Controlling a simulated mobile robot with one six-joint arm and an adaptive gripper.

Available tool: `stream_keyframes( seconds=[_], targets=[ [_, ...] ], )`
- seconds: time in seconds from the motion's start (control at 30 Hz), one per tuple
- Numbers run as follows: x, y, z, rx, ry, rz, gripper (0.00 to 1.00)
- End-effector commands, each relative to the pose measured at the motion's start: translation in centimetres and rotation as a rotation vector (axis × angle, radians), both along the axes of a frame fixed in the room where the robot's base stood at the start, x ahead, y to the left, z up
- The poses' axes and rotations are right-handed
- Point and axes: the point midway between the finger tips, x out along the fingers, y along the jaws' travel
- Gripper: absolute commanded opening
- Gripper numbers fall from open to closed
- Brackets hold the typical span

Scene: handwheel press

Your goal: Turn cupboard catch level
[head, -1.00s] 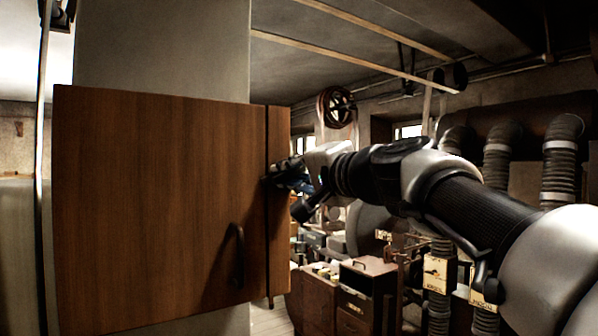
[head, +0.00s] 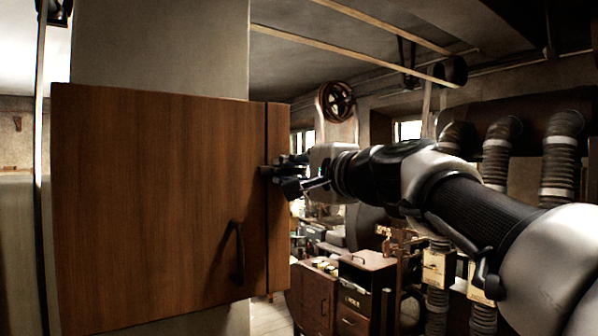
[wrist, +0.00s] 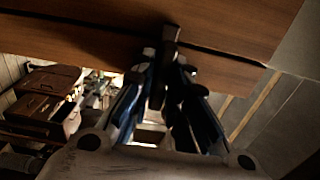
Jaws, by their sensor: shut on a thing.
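The wooden cupboard door (head: 150,200) is closed against a narrow side strip (head: 279,225), with a dark vertical seam between them. The small dark catch (head: 264,171) sits at this seam and is mostly hidden by my gripper (head: 278,172). In the wrist view the catch (wrist: 171,33) stands out from the wood, between the fingertips of my gripper (wrist: 168,62). The fingers are shut on it. In the head view its visible end looks roughly level across the seam, but its exact angle is hard to tell.
A dark bar handle (head: 237,252) is on the door below the catch. A wooden drawer cabinet (head: 365,290) and benches stand behind, to the right. A spoked wheel (head: 337,101) hangs on the back wall. Ribbed ducts (head: 498,150) are at the right.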

Motion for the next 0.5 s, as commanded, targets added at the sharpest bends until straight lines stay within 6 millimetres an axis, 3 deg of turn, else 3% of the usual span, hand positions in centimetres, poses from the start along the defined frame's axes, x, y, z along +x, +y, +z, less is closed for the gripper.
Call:
stream_keyframes(
  seconds=[0.2,0.23,0.5],
  targets=[
    [0.01,0.0,-0.04,0.003,0.002,0.0,0.0],
    [0.01,0.0,-0.04,0.003,0.002,0.0,0.17],
    [0.01,0.0,-0.03,0.002,0.001,0.0,0.32]
  ],
)
